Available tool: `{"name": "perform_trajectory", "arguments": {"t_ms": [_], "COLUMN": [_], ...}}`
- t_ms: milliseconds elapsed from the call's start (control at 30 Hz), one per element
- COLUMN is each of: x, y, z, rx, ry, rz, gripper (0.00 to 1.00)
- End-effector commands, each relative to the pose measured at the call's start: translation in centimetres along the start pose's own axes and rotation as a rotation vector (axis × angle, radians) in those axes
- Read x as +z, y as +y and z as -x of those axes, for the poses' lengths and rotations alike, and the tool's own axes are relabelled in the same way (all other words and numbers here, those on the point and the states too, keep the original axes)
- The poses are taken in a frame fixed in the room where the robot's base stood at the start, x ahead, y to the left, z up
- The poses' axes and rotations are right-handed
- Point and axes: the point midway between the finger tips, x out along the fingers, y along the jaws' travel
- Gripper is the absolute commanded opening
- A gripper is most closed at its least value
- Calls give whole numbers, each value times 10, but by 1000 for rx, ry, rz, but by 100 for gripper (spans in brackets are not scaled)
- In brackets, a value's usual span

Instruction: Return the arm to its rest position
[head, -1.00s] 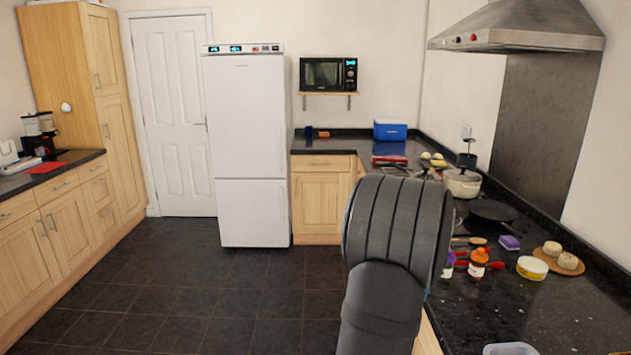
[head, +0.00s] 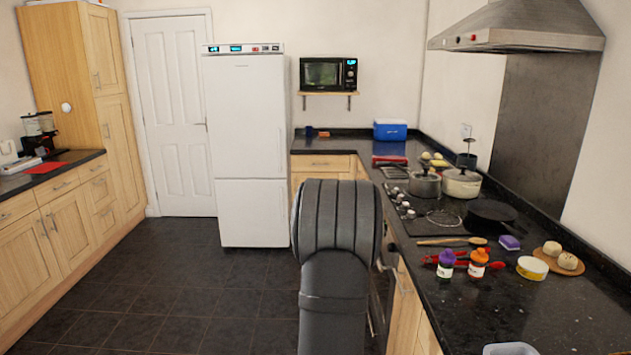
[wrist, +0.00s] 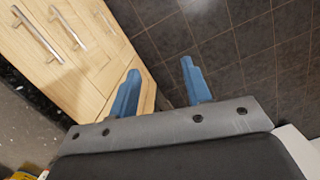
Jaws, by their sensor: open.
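My gripper (wrist: 158,85) shows in the wrist view as two blue fingers, spread apart with nothing between them. It is over the dark tiled floor (wrist: 225,60), beside the wooden cabinet fronts (wrist: 75,45). In the head view my dark grey arm stands at the lower middle, left of the right-hand counter, and hides the gripper.
The tiled floor (head: 200,300) to the left is clear.

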Motion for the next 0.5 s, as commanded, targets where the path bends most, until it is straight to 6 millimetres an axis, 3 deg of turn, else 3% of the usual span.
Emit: {"name": "perform_trajectory", "arguments": {"t_ms": [100,300,500], "x": [3,11,21], "y": [-19,-37,-44], "z": [-16,-51,-89], "rx": [3,10,18], "ry": [-4,-9,-10], "rz": [6,33,79], "gripper": [44,44,44]}}
